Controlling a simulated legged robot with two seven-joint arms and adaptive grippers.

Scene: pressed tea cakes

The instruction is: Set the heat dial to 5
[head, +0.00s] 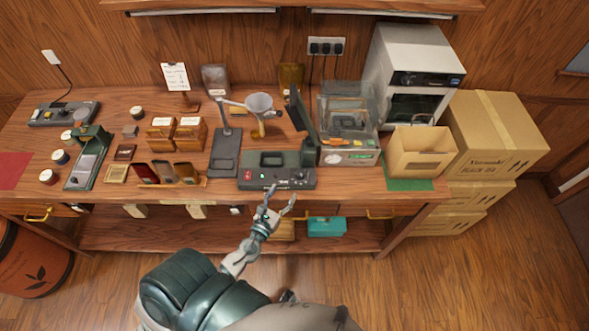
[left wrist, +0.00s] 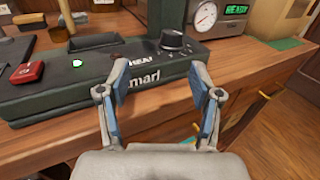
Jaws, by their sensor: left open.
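The heat dial (left wrist: 173,39) is a dark knob with a lighter scale around it, on the top of a dark green press unit (left wrist: 60,98). White "HEAT" lettering and a lit green light sit to its left. In the head view the press (head: 276,178) stands at the table's front edge with its lid raised, and the dial (head: 299,175) is small there. My left gripper (left wrist: 164,75) is open and empty in front of the dial, its blue-padded fingers apart. It also shows in the head view (head: 281,197) just off the press's front edge. The number the dial points to is too small to read.
A red switch (left wrist: 28,73) is at the press's left. A unit with a round gauge (left wrist: 206,17) and green display stands to the right of the dial. A funnel stand (head: 226,145) is left of the press. A cardboard box (head: 420,152) stands further right.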

